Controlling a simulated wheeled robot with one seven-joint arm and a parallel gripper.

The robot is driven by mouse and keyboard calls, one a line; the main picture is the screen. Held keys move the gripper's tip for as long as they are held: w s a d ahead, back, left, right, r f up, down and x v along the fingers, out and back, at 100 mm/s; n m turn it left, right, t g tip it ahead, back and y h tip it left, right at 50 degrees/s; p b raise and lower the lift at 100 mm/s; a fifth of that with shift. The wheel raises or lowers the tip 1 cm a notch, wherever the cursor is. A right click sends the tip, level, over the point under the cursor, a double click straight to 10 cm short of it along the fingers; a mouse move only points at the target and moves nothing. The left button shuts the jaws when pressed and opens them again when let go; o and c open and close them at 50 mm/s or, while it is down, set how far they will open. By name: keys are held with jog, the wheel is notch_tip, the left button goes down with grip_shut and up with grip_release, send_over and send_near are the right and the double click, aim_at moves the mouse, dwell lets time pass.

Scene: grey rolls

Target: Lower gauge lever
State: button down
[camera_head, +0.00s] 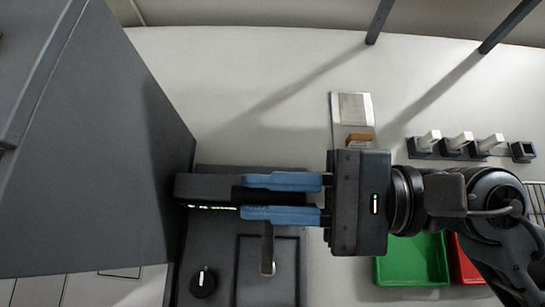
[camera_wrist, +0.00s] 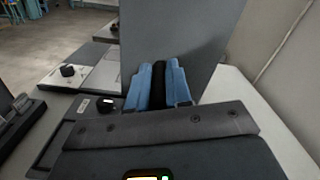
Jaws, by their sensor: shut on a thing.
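My gripper (camera_head: 243,197) reaches left over a dark machine panel (camera_head: 212,245) in the head view, its two blue fingers one above the other in the picture. In the wrist view, my gripper (camera_wrist: 158,76) has a black rounded bar (camera_wrist: 159,82) between its fingers and is shut on it. The bar looks like the machine's lever, but I cannot tell for sure. In the head view, a dark housing (camera_head: 200,187) with a row of green lights lies at the fingertips and blends with the bar. A short lever-like piece with a metal end (camera_head: 267,262) shows below the lower finger.
A large dark grey cabinet (camera_head: 90,150) stands close on the left. A black knob (camera_head: 203,282) is on the panel. A green tray (camera_head: 412,265) and a red tray (camera_head: 468,262) lie below my arm. Several white-topped holders (camera_head: 460,140) stand at right.

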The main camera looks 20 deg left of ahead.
jog(key=shift+s+d+f, duration=0.15)
jog(key=shift+s+f, duration=0.15)
jog(key=shift+f, duration=0.15)
jog(key=c, duration=1)
grip_release()
jog(key=shift+s, duration=0.1)
jog(key=shift+c, duration=0.2)
jog(key=shift+d, duration=0.1)
jog(key=b+v, duration=0.1)
jog(key=v, duration=0.6)
jog(key=shift+d+b, duration=0.3)
